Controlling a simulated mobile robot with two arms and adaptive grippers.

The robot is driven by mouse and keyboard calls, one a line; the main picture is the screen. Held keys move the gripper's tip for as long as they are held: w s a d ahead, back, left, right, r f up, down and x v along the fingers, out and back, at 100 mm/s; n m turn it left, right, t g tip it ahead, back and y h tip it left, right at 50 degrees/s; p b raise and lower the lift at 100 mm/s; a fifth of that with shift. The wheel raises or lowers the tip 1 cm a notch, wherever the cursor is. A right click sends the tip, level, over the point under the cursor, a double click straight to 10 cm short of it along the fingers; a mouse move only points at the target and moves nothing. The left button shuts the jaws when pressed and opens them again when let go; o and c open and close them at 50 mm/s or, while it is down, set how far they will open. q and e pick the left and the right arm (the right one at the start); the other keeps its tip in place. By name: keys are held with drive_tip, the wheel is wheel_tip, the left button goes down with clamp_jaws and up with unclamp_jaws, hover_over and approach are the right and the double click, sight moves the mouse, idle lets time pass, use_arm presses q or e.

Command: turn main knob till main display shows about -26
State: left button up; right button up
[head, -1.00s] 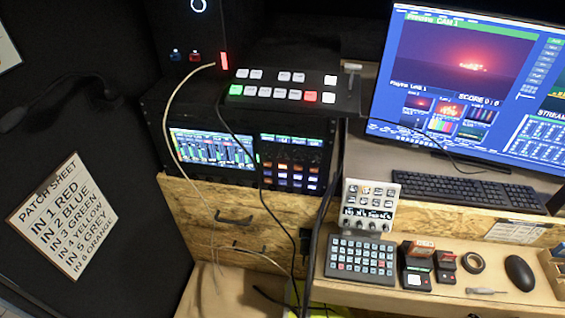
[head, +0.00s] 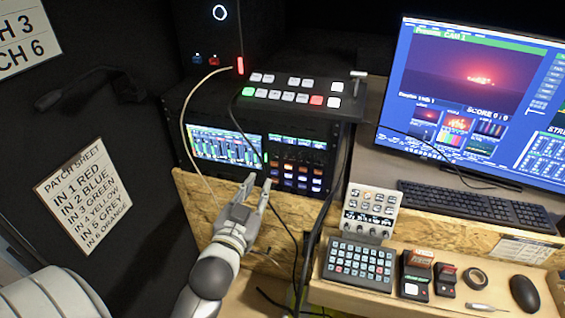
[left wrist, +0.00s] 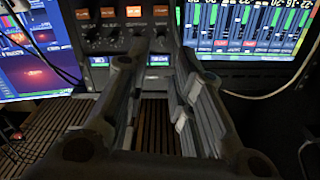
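The audio rack has a wide screen of level meters (head: 225,147) and, to its right, a panel of lit buttons (head: 297,168). In the left wrist view a row of small dark knobs (left wrist: 115,39) shows with small lit displays (left wrist: 158,60) below them. I cannot tell which knob or display is the main one, and no value of -26 is readable. My left gripper (head: 257,184) is open and empty in front of the rack's lower edge. Its two fingers (left wrist: 155,62) point at the panel, apart from the knobs. My right gripper is out of view.
A switcher (head: 290,95) sits on top of the rack. Dark and pale cables (head: 190,130) hang across its front. A small knob box (head: 370,212), keypad (head: 358,262), keyboard (head: 475,205) and monitor (head: 480,75) stand to the right.

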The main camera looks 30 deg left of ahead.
sight(272, 155)
use_arm(q)
drive_tip(key=x, duration=0.3)
drive_tip(key=p+x, duration=0.1)
drive_tip(key=x, duration=0.2)
drive_tip(key=r+p+x, duration=0.1)
drive_tip(key=x, duration=0.2)
drive_tip(key=shift+w+a, duration=0.2)
drive_tip(key=shift+w, duration=0.05)
drive_tip(key=shift+w+a+f+p, duration=0.15)
drive_tip(key=shift+w+p, duration=0.2)
drive_tip(key=shift+w, duration=0.25)
clamp_jaws()
